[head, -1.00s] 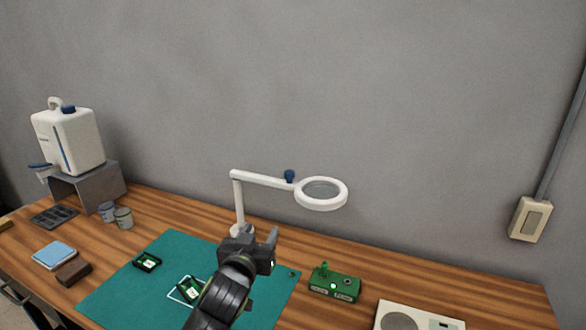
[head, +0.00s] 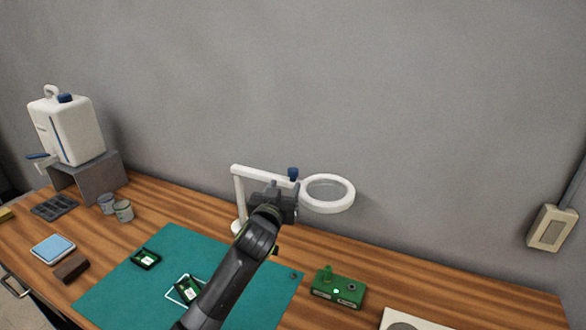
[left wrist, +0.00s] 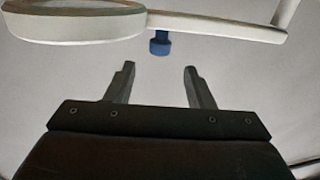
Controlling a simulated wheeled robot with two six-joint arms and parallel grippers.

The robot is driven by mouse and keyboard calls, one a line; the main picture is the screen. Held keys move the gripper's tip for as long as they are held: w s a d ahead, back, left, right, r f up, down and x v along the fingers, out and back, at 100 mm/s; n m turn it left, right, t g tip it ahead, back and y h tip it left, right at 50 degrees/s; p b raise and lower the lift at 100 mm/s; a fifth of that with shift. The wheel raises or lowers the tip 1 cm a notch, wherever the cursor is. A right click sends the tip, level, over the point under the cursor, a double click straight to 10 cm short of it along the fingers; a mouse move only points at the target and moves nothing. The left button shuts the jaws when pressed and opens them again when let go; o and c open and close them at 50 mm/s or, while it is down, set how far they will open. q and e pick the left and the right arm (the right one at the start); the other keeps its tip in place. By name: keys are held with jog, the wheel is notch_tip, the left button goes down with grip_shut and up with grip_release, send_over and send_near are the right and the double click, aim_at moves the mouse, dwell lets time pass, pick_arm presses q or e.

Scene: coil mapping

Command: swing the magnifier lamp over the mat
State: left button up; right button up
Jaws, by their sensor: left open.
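The white magnifier lamp stands at the back of the bench, its ring head (head: 327,207) to the right of its post (head: 239,200). A blue knob (head: 293,173) sits on its arm near the ring. The green mat (head: 130,290) lies in front of the lamp. My left gripper (head: 283,190) is at the lamp arm, just below the knob in the picture. In the left wrist view my left gripper (left wrist: 160,85) is open, with the blue knob (left wrist: 160,44) ahead of the gap between its fingers, apart from them. My right gripper is not in view.
Two small boards (head: 146,259) lie on the mat, one inside a white outline. A green box (head: 338,288) stands right of the mat. A white canister (head: 70,130) on a grey stand, cups (head: 123,211) and a blue pad (head: 52,248) are at left.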

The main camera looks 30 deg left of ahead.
aim_at(291, 173)
pick_arm(q)
jog(key=x, duration=0.2)
jog(key=shift+w+r, duration=0.2)
jog(key=shift+w, duration=0.05)
jog(key=p+x, duration=0.1)
jog(key=x, duration=0.3)
jog(key=shift+w+a, duration=0.1)
jog(key=shift+w, duration=0.2)
jog(key=shift+p+x, duration=0.35)
jog(key=shift+x, duration=0.7)
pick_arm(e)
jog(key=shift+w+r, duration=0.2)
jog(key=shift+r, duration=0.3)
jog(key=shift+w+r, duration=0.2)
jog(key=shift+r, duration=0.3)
pick_arm(q)
jog(key=shift+f, duration=0.1)
jog(key=shift+c, duration=0.2)
grip_shut()
